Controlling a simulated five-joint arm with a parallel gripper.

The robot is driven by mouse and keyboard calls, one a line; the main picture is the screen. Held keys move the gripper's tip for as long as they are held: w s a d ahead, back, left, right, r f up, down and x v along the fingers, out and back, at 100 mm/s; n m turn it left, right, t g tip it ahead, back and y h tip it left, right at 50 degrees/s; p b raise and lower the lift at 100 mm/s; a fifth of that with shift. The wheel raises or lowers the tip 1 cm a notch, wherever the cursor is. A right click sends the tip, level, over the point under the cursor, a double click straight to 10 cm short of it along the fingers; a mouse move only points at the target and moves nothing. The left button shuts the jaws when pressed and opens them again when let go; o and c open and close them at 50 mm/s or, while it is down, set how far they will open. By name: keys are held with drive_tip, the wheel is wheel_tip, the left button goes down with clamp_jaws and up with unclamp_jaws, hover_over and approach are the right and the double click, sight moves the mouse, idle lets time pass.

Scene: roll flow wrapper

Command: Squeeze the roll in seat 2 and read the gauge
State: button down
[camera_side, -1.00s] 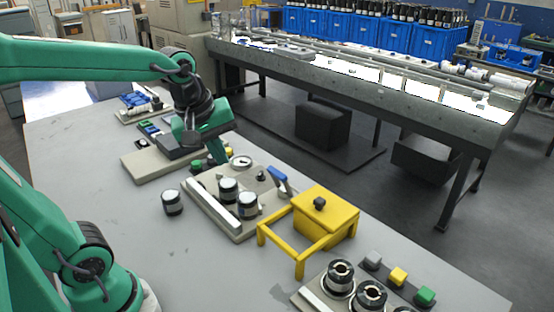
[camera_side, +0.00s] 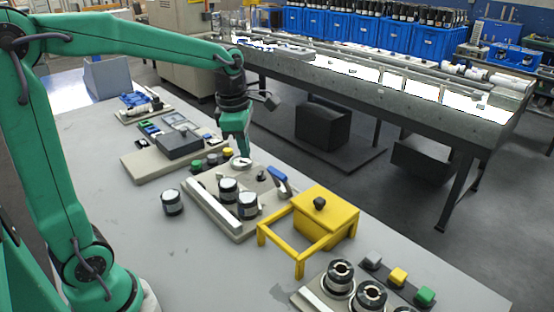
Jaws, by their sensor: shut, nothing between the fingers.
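My gripper (camera_side: 243,154) is shut and empty. It points down just over the round white gauge (camera_side: 240,163) at the back of a beige plate (camera_side: 236,231); whether it touches the gauge I cannot tell. Two black rolls with white tops stand upright on the plate, a left roll (camera_side: 228,191) and a right roll (camera_side: 248,206). No seat numbers are readable, so I cannot tell which is seat 2. A third roll (camera_side: 172,203) stands on the table left of the plate. The gauge reading is too small to make out.
A blue-handled lever (camera_side: 278,180) sits at the plate's right. A yellow frame with a lidded box (camera_side: 327,212) stands beside it. Black reels (camera_side: 340,275) stand front right. The table's front left is clear.

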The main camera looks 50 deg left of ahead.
drive_tip(key=w+a+f+n+g, duration=0.1)
drive_tip(key=w+f+n, duration=0.3)
drive_tip(key=n, duration=0.5)
drive_tip(key=shift+w+a, duration=0.55)
drive_tip(key=shift+a, duration=0.15)
drive_tip(key=shift+f, duration=0.2)
wheel_tip(320, 180, down, 9)
drive_tip(key=shift+w+f, duration=0.15)
drive_tip(key=shift+w+r, duration=0.3)
drive_tip(key=shift+w, duration=0.7)
drive_tip(key=shift+w+r, duration=0.3)
drive_tip(key=shift+w, duration=0.65)
